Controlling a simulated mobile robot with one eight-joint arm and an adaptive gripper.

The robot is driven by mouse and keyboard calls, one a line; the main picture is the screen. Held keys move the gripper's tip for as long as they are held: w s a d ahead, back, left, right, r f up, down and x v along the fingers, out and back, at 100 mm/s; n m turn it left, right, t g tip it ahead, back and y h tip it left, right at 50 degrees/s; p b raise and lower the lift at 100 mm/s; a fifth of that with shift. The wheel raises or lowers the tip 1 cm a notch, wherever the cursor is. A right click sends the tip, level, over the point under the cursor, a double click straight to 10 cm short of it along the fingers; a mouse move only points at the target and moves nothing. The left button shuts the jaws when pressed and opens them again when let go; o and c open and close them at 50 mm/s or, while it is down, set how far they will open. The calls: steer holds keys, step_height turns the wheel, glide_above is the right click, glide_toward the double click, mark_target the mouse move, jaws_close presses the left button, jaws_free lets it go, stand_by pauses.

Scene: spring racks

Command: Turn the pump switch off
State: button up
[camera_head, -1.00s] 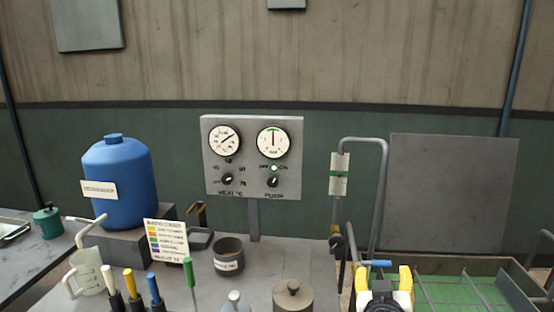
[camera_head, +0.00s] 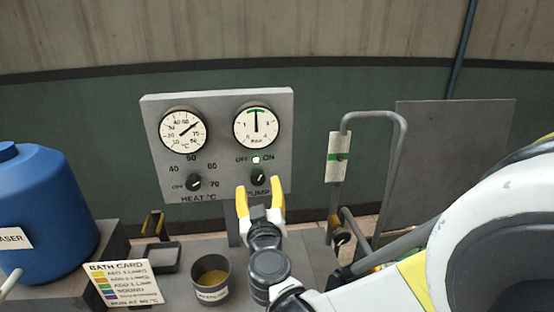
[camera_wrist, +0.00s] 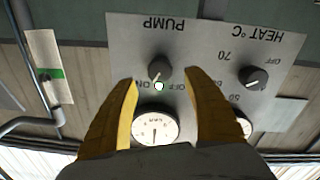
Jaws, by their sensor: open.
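The pump switch (camera_head: 258,178) is a dark round knob on the right half of the grey panel (camera_head: 222,180), above the PUMP label and below a round gauge (camera_head: 256,128). A small lamp (camera_head: 256,160) between OFF and ON above it is lit pale. In the wrist view the knob (camera_wrist: 160,70) appears upside down, with its light mark slanting towards the ON side. My gripper (camera_head: 261,192), with yellow fingers, is just below the knob in the head view. In the wrist view its open fingers (camera_wrist: 162,92) stand either side of the knob, apart from it and empty.
The heat knob (camera_head: 194,183) and its gauge (camera_head: 183,130) are on the panel's left half. A blue tank (camera_head: 40,215), a bath card (camera_head: 122,284) and a grey cup (camera_head: 211,280) stand at left and below. A bent pipe with a green-banded tag (camera_head: 339,157) rises at right.

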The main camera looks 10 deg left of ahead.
mark_target(257, 179)
steer(key=x, duration=0.5)
steer(key=shift+w+a+b, duration=0.1)
steer(key=shift+b, duration=0.3)
steer(key=shift+c, duration=0.2)
steer(key=c, duration=1.1)
